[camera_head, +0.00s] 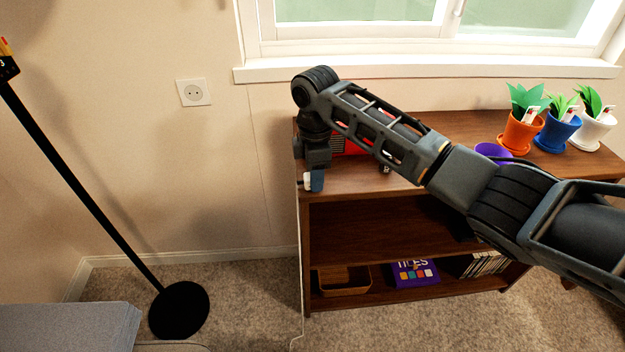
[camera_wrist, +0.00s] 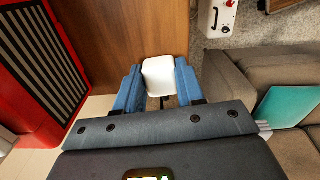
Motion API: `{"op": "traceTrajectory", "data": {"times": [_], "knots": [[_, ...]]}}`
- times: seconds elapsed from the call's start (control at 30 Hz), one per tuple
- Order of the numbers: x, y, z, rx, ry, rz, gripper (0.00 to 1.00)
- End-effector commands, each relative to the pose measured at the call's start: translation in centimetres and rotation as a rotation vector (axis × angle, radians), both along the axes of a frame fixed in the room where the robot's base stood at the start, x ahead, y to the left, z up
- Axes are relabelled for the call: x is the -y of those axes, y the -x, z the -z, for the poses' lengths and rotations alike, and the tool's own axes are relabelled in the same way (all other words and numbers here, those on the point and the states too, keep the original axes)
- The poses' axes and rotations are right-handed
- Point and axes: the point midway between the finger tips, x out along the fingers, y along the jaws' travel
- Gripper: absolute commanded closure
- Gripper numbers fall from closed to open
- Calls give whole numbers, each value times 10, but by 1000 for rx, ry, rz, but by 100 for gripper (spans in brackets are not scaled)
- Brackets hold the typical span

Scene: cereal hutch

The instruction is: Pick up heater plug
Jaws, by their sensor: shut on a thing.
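The white plug (camera_wrist: 158,77) sits between the blue fingers of my gripper (camera_wrist: 157,90) in the wrist view, touching both. My gripper is shut on it. In the head view my gripper (camera_head: 316,180) points down at the front left corner of the wooden shelf unit (camera_head: 380,238), with the white plug (camera_head: 307,181) showing at its left side. A thin pale cord (camera_head: 301,262) runs down the shelf's left side to the carpet. The plug's pins are not clearly visible.
A red box with a striped grille (camera_wrist: 40,65) stands close by on the shelf top, partly hidden by my arm in the head view. A wall socket (camera_head: 194,92) is at left. A black lamp stand (camera_head: 178,310), potted plants (camera_head: 523,130) and a purple pot (camera_head: 492,151) stand around.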

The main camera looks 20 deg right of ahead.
Motion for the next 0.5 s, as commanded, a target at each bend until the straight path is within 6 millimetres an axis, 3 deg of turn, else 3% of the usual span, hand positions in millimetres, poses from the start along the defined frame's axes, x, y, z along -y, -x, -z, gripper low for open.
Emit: {"op": "traceTrajectory", "data": {"times": [0.17,0.5], "knots": [[0,0,0,0,0,0,89],[0,0,-4,1,-1,-1,89]]}}
